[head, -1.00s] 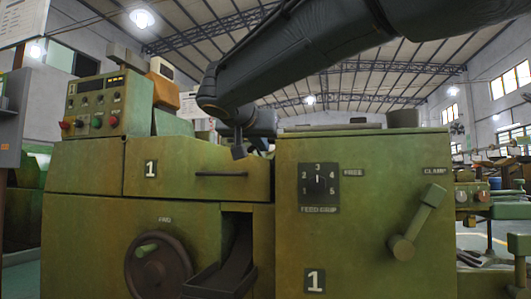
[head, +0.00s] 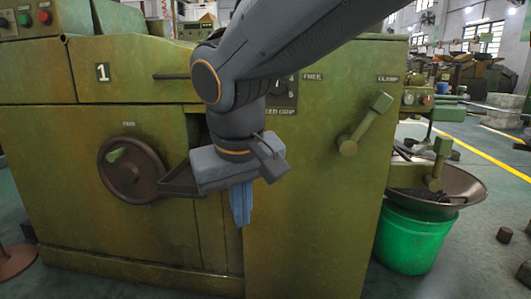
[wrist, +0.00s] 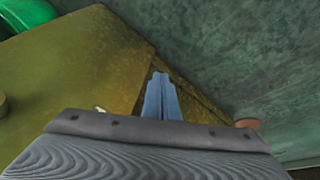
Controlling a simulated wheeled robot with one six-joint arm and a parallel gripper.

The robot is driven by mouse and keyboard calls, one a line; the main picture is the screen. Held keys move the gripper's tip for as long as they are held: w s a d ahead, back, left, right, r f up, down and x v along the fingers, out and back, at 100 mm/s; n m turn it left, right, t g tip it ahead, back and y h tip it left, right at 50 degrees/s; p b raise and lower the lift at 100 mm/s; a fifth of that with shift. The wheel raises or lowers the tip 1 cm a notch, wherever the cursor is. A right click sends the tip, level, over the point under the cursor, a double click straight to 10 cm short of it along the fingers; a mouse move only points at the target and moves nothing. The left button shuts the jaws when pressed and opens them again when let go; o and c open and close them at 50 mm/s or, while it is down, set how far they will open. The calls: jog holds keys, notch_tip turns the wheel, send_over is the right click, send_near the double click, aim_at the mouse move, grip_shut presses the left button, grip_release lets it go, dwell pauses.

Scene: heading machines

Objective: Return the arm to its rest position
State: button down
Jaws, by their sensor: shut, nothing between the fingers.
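My gripper (head: 240,206) hangs at the end of my arm in front of the green machine (head: 310,190), its blue-grey fingers pointing down. In the wrist view, the fingers (wrist: 161,98) lie side by side, shut, with nothing between them. My arm comes in from the top right of the head view and bends down at the wrist. The wrist covers part of the feed dial and the upper part of the chute opening.
A handwheel (head: 132,170) and a dark chute (head: 178,182) stick out left of my gripper. A clamp lever (head: 364,125) is to the right. A green bucket (head: 410,235) under a dark pan (head: 450,183) stands at the right. Open floor lies farther right.

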jog(key=s+d+f+n+g+y+p, duration=0.1)
jog(key=s+d+f+g+p, duration=0.15)
jog(key=s, duration=0.55)
jog(key=s+d+f+n+g+p, duration=0.1)
jog(key=s+f+g, duration=0.15)
jog(key=s, duration=0.55)
jog(key=d+r+m+p, duration=0.2)
jog(key=d+r+p, duration=0.4)
jog(key=r+p, duration=0.3)
jog(key=d+r+m+h+p, duration=0.1)
jog(key=d+r+p, duration=0.6)
jog(key=p, duration=0.9)
jog(key=d+r+m+t+p, duration=0.1)
jog(key=d+r+m+p, duration=0.3)
jog(key=d+r+p, duration=0.3)
notch_tip(320, 180, up, 5)
jog(key=p, duration=0.5)
jog(key=shift+w, duration=0.35)
